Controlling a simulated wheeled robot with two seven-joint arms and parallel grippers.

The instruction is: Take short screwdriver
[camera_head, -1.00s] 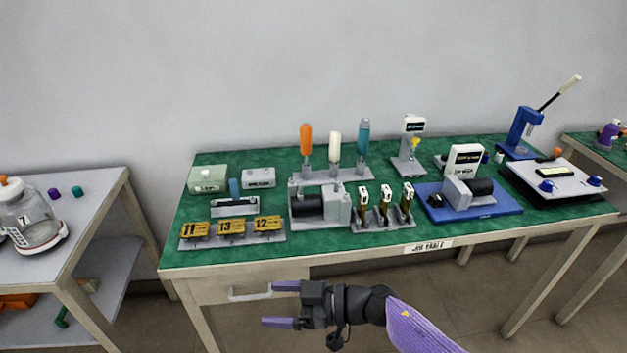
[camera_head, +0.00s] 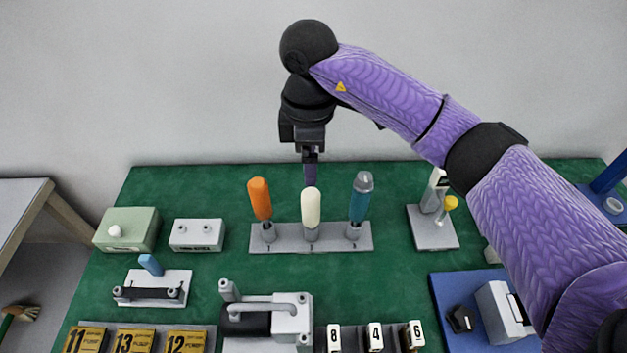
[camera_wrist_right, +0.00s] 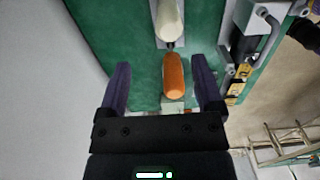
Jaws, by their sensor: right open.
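Three screwdrivers stand upright in a grey rack (camera_head: 285,246): one with an orange handle (camera_head: 260,198), one with a white handle (camera_head: 311,206) in the middle and one with a teal handle (camera_head: 360,198). The white one looks shortest. My right gripper (camera_head: 310,182) points down, just behind and above the white handle in the head view, and holds nothing. In the right wrist view my right gripper (camera_wrist_right: 161,68) is open; the orange handle (camera_wrist_right: 174,76) appears between its fingers, and the white handle (camera_wrist_right: 169,20) lies farther up. How far they are below the fingers is unclear. My left gripper is out of view.
On the green table (camera_head: 210,275) stand a green box (camera_head: 127,231), a grey box (camera_head: 197,234), a pump (camera_head: 268,315), yellow numbered tags (camera_head: 135,341) and a stand with a yellow-handled tool (camera_head: 432,226). My right arm crosses the right side.

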